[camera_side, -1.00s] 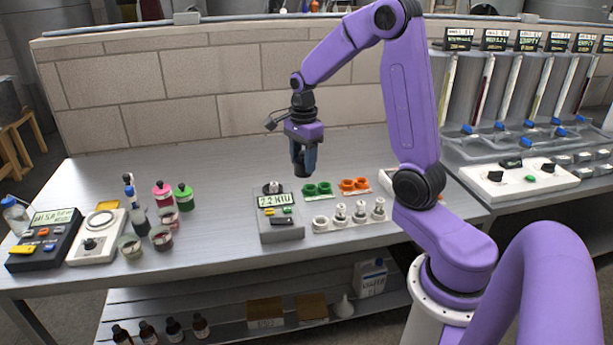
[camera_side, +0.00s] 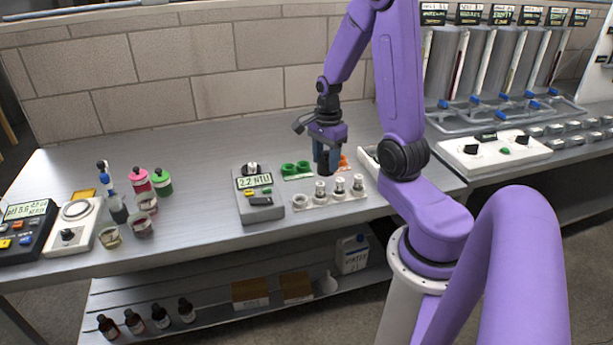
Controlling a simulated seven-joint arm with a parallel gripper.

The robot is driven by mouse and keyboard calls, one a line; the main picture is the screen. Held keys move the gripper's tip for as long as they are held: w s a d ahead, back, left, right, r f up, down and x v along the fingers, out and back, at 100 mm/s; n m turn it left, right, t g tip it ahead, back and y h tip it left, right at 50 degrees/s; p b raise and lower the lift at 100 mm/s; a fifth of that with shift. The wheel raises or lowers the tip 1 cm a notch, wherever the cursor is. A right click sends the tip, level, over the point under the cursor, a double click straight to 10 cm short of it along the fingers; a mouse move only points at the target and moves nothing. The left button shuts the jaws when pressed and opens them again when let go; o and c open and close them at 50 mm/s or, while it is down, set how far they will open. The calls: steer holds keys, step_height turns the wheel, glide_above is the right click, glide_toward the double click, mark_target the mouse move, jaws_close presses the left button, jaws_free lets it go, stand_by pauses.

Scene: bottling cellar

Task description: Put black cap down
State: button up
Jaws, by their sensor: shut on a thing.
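My gripper (camera_side: 326,170) points down over the white vial rack (camera_side: 330,199), at its left-hand vial. It is shut on a small dark piece, which I take for the black cap (camera_side: 320,184). The cap shows at the fingertips, right at the top of that vial (camera_side: 320,193). I cannot tell whether it touches the vial or hangs just above it. Two more vials with pale tops stand to the right, the middle one (camera_side: 339,187) and the right one (camera_side: 357,185). The rack's leftmost hole (camera_side: 300,201) is empty.
A turbidity meter (camera_side: 259,206) reading 2.2 NTU stands left of the rack. A green holder (camera_side: 296,170) lies behind; an orange one (camera_side: 344,163) is partly hidden by my gripper. Bottles and cups, including a pink bottle (camera_side: 140,182), stand further left. The bench between is clear.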

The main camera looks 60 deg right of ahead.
steer(key=w+d+f, duration=0.1)
steer(key=w+f, duration=0.1)
steer(key=w+d+f, duration=0.2)
steer(key=w+f, duration=0.1)
steer(key=w+d+f, duration=0.2)
steer(key=w+f, duration=0.1)
steer(key=shift+w+d, duration=0.2)
steer(key=shift+w, duration=0.05)
steer(key=shift+w+d+f, duration=0.1)
steer(key=shift+w+f, duration=0.05)
steer(key=shift+f, duration=1.6)
steer(key=shift+f, duration=0.1)
steer(key=o, duration=1.1)
